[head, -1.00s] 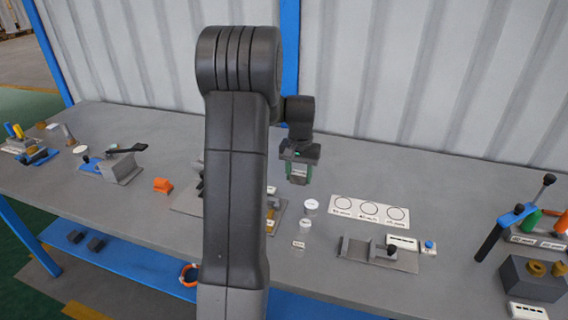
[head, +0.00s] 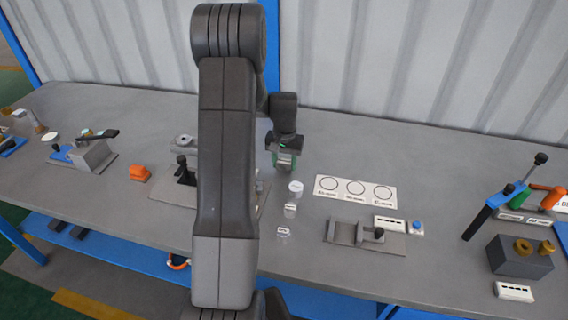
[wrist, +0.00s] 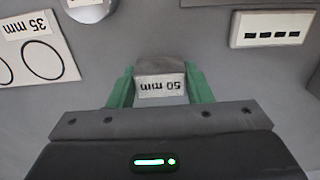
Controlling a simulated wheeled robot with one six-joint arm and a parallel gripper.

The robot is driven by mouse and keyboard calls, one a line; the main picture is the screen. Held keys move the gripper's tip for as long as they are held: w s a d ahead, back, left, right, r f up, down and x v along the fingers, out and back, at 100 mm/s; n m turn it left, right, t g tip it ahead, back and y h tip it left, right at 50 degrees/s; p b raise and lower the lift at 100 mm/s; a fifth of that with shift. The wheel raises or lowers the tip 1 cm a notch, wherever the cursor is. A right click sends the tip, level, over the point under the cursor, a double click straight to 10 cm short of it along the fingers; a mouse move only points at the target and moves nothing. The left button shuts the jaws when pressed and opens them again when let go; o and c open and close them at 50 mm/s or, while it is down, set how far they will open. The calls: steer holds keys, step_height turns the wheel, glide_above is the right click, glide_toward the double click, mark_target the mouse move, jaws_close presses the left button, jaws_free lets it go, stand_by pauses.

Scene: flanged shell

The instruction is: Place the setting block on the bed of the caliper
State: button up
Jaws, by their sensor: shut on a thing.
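My gripper (head: 284,166) is shut on a grey setting block (wrist: 160,83) with a white "50 mm" label, which reads upside down in the wrist view. The block sits between the two green fingers, above the bench. In the head view it is small and mostly hidden by the fingers. What looks like the caliper (head: 345,234) lies on the bench to the right and nearer the camera, a grey plate with raised grey parts and a black knob. Its bed is empty as far as I can see. My gripper is well apart from it.
Several labelled round pieces (head: 289,210) stand in a row between my arm and the caliper. A white card with circles (head: 355,190) lies behind the caliper. A white display box (head: 388,223) and a blue button (head: 416,228) are beside it. A dark block (head: 519,258) stands far right.

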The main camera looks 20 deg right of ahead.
steer(key=shift+f, duration=0.65)
steer(key=shift+f, duration=0.15)
steer(key=o, duration=1.1)
